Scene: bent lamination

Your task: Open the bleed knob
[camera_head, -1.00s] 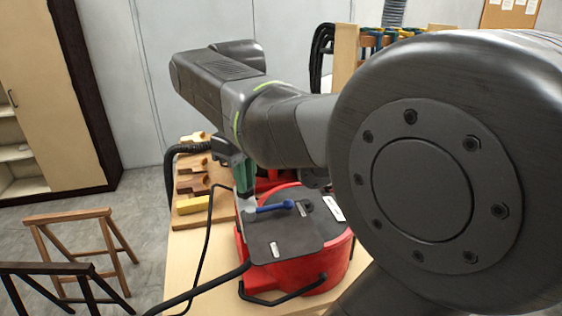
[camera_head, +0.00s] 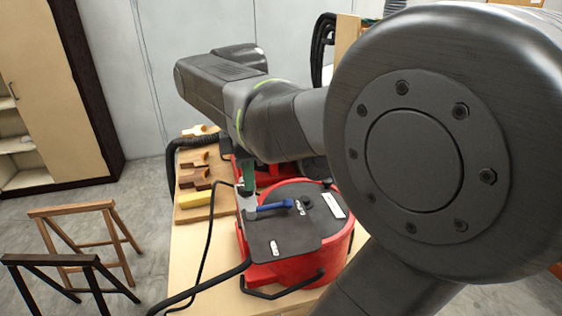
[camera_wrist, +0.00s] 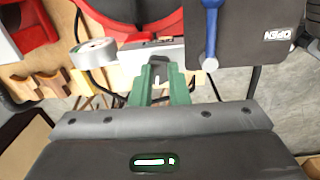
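The red machine (camera_head: 310,268) stands on the table with a dark top plate (camera_head: 285,240) and a blue lever (camera_head: 268,208) lying across it. In the wrist view, the blue lever (camera_wrist: 211,30) is right of my gripper, and the plate (camera_wrist: 240,45) bears a white "OPEN" label (camera_wrist: 278,33). A dark knob-like part (camera_wrist: 312,38) is cut off beside that label; I cannot tell for sure that it is the bleed knob. In the head view, the gripper (camera_head: 248,173) is partly hidden behind my arm.
A black hose (camera_head: 205,287) and cable run along the table's left. A wooden trestle (camera_head: 75,215) stands on the floor at left. A grey cylinder (camera_wrist: 92,53) is left of the fingers.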

